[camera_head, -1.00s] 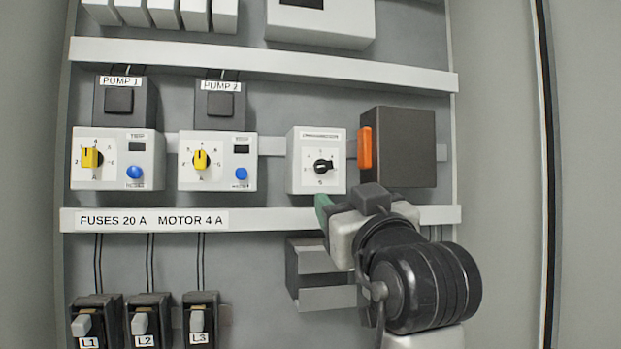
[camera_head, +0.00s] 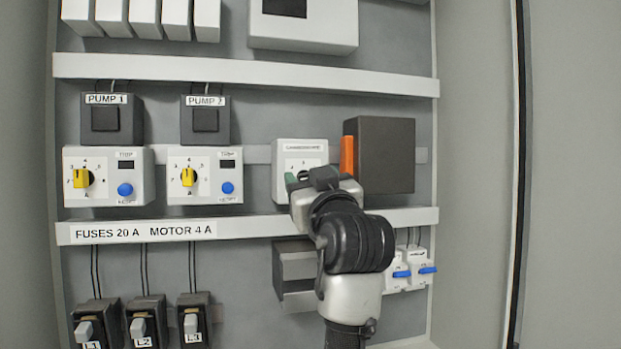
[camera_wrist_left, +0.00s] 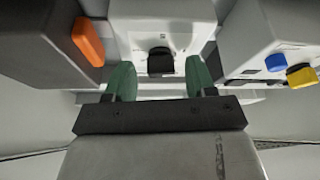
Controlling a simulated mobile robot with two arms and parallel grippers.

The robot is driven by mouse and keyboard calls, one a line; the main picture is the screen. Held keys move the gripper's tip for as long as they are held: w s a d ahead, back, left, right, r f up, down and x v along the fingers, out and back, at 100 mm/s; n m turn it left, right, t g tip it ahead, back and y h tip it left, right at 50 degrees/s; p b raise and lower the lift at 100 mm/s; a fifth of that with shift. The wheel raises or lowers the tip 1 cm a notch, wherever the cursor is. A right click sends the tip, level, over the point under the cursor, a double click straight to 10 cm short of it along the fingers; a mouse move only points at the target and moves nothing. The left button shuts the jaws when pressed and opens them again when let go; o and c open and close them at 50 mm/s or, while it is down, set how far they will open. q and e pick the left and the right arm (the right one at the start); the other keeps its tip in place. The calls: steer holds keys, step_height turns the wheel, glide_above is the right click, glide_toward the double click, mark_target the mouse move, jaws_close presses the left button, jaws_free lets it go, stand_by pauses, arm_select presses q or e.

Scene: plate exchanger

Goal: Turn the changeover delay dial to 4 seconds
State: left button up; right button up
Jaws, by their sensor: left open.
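The changeover box (camera_head: 290,152) is a white module with a printed scale and a black dial, right of the PUMP 2 module. In the head view my gripper covers most of the dial. In the left wrist view the black dial (camera_wrist_left: 160,62) shows on the box face (camera_wrist_left: 200,40). My left gripper (camera_head: 312,180) is in front of the box. Its green fingertips (camera_wrist_left: 158,80) are open, one on each side of the dial, with gaps to it. I cannot tell if they reach its depth. The dial's setting is hidden. My right gripper is not in view.
A dark box (camera_head: 388,155) with an orange handle (camera_head: 347,156) stands close right of the changeover box. The PUMP 2 module (camera_head: 205,190) with a yellow dial is to the left. A white rail (camera_head: 250,227) runs below. Blue-levered breakers (camera_head: 420,268) sit lower right.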

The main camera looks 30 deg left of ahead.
arm_select(q)
steer(key=shift+c, duration=0.3)
steer(key=shift+w+a, duration=0.1)
steer(key=shift+c, duration=1.1)
steer(key=c, duration=0.6)
steer(key=shift+c, duration=0.2)
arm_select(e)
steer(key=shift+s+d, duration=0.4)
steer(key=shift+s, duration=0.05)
arm_select(q)
steer(key=shift+f+m+t+h, duration=0.1)
steer(key=shift+m+t+h, duration=0.2)
steer(key=shift+m, duration=0.2)
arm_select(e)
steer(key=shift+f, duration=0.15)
arm_select(q)
steer(key=shift+s+a+m+t+h, duration=0.1)
steer(key=shift+m+t+h, duration=0.7)
steer(key=shift+m, duration=1.35)
steer(key=shift+s+a+m+t+h, duration=0.1)
steer(key=shift+m+t+h, duration=0.35)
steer(key=shift+m+h, duration=1.15)
steer(key=shift+s+m+t+h, duration=0.1)
steer(key=shift+m+t+h, duration=0.4)
steer(key=shift+m, duration=2.25)
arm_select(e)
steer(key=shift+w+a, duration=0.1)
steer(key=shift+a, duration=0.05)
